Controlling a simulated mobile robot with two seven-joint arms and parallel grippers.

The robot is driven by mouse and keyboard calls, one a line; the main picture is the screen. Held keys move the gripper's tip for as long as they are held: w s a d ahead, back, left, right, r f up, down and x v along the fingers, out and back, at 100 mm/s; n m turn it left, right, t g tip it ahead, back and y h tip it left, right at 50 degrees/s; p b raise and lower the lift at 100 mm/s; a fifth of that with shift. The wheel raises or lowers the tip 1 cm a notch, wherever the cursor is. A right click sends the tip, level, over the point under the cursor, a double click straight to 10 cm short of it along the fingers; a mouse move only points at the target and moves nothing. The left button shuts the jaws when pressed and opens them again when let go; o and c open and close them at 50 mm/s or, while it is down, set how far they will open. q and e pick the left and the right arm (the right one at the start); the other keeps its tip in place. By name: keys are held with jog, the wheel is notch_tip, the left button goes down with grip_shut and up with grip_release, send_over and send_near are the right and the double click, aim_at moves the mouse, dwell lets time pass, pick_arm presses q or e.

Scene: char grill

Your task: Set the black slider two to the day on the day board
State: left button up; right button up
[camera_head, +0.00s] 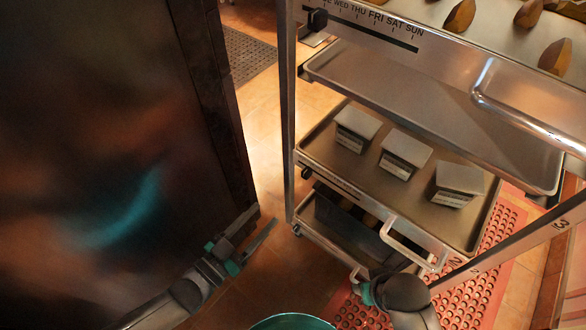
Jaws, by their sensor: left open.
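A day board (372,22) runs along the front edge of the upper tray, with day names up to SUN above a dark slot. A black slider (318,19) sits at the slot's left end, below the first days. Another black slider (305,173) sits at the left front of the lower tray with the boxes, beside a strip (345,187) whose lettering is too small to read. My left gripper (262,224) is open and empty, left of the rack and below both sliders. My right gripper (362,288) is low in front of the rack; its fingers are unclear.
The metal rack (289,110) holds several trays; three small white-topped boxes (403,150) stand on one. A pulled metal handle (412,245) juts out low in front. A large dark panel (95,130) stands close on the left. Tiled floor shows between it and the rack.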

aim_at(304, 174)
pick_arm(q)
jog(key=b+x, duration=0.4)
jog(key=x, duration=0.9)
jog(key=shift+w+d, duration=0.15)
jog(key=shift+d, duration=0.1)
jog(key=shift+b+x, duration=0.4)
jog(key=shift+x, duration=0.35)
pick_arm(e)
notch_tip(304, 174, up, 10)
jog(key=w+t, duration=0.1)
jog(key=shift+r+t, duration=0.15)
jog(key=shift+t, duration=0.25)
pick_arm(q)
grip_shut()
